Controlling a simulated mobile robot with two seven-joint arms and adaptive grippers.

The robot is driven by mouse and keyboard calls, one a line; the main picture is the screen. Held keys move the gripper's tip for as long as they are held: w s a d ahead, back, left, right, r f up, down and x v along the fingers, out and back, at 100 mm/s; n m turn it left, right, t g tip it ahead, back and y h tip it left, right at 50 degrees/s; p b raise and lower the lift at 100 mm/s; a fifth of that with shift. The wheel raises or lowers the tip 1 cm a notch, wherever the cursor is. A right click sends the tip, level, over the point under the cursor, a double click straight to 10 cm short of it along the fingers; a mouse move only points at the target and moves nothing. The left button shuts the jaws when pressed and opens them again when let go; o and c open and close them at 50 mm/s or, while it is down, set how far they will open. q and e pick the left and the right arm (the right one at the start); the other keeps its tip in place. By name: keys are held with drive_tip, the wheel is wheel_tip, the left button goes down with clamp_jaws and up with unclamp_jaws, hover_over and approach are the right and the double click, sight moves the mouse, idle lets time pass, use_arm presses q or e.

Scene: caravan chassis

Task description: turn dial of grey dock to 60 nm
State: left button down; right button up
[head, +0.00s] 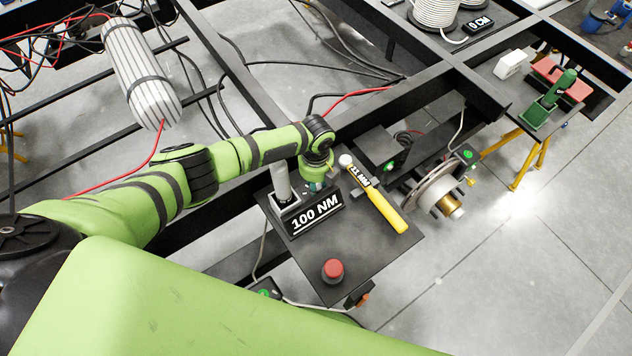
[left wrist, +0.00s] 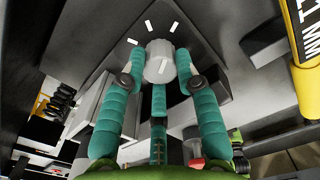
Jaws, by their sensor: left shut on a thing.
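The grey dock (head: 287,203) stands on a small dark table, with a display (head: 316,213) reading 100 NM at its front. My left gripper (head: 317,186) reaches down behind the display, and its arm hides the dial in the head view. In the left wrist view the light grey round dial (left wrist: 160,62) has a white pointer line and several white tick marks around it. The teal fingers of my left gripper (left wrist: 160,72) are on both sides of the dial and shut on it. My right gripper is not in view.
A yellow-handled tool (head: 385,208) marked 11 MM lies right of the dock. A red button (head: 332,270) sits near the table's front. Dark chassis beams (head: 425,100) run behind, and a wheel hub (head: 437,192) is to the right.

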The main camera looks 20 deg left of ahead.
use_arm(q)
drive_tip(key=shift+n, duration=0.7)
drive_tip(key=c, duration=1.2)
unclamp_jaws()
